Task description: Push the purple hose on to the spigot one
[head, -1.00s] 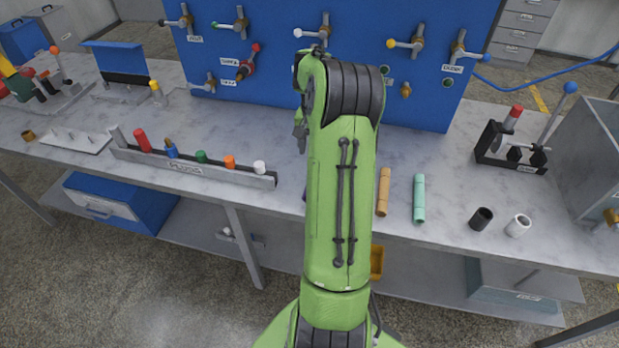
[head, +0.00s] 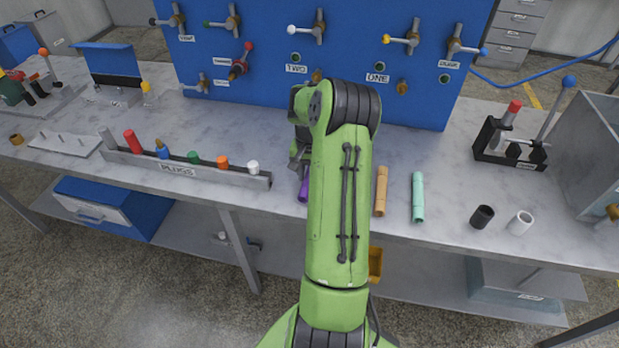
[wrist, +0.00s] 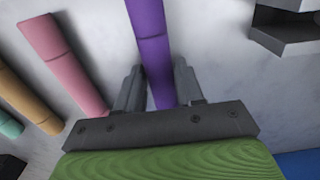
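The purple hose (head: 303,188) lies on the bench, partly hidden by my arm in the head view. In the wrist view the purple hose (wrist: 151,40) runs between my two fingers. My gripper (wrist: 158,85) is open, with one finger on each side of the hose; contact is not clear. In the head view my gripper (head: 298,163) points down at the hose's far part. Spigot one (head: 402,87) is a brass stub on the blue panel, right of the label ONE. Its opening is too small to make out.
A pink hose (wrist: 65,60), an orange hose (head: 381,190) and a teal hose (head: 418,197) lie beside the purple one. A plug rack (head: 190,172) stands left. Black (head: 482,217) and white (head: 520,223) cups stand right. Valve handles project from the panel (head: 350,60).

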